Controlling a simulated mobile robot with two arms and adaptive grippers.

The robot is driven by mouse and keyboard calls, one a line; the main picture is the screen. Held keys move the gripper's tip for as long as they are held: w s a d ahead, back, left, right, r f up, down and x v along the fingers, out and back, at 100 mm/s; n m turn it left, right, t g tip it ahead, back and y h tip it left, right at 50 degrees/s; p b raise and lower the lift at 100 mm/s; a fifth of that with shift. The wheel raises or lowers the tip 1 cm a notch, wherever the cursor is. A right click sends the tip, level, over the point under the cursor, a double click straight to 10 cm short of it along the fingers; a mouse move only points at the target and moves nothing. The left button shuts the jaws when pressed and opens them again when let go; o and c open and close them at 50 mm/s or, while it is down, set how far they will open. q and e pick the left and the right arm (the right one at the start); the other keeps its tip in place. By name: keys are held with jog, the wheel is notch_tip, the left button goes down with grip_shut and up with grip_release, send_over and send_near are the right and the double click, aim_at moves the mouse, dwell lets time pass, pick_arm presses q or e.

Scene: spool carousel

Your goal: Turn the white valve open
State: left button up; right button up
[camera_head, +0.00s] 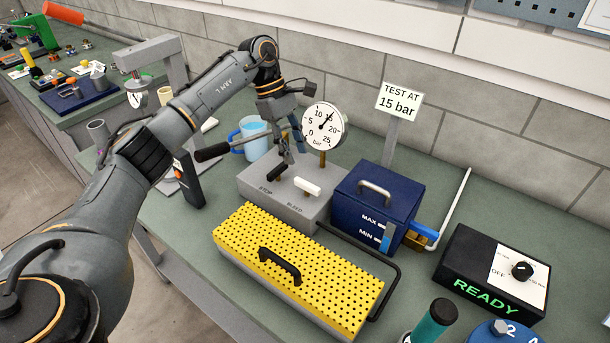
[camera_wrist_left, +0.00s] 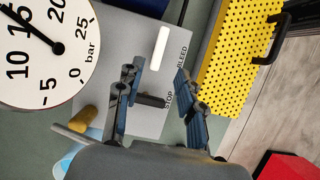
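The white valve lever (camera_head: 307,187) sits on top of a grey block (camera_head: 262,187), beside the word BLEED. A black lever (camera_head: 279,172) lies on the same block by the word STOP. My left gripper (camera_head: 291,152) is over the block, just above the black lever in the head view. In the left wrist view its fingers (camera_wrist_left: 158,72) are spread apart, with the black lever (camera_wrist_left: 152,100) between them and the white lever (camera_wrist_left: 161,48) beyond the fingertips. Nothing is held. Whether a finger touches either lever is unclear. My right gripper is out of view.
A pressure gauge (camera_head: 323,126) beside the block reads about 15 bar. A blue tank (camera_head: 378,203) stands right of the block, and a yellow perforated cover (camera_head: 300,268) in front. A blue mug (camera_head: 255,137) is behind. A READY box (camera_head: 493,271) sits at right.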

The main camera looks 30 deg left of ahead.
aim_at(307, 183)
pick_arm(q)
jog(key=p+x, duration=0.2)
jog(key=x, duration=0.5)
jog(key=shift+d+f, duration=0.2)
jog(key=shift+d+f+p, duration=0.15)
jog(key=shift+f+p, duration=0.15)
jog(key=shift+f, duration=0.3)
grip_shut()
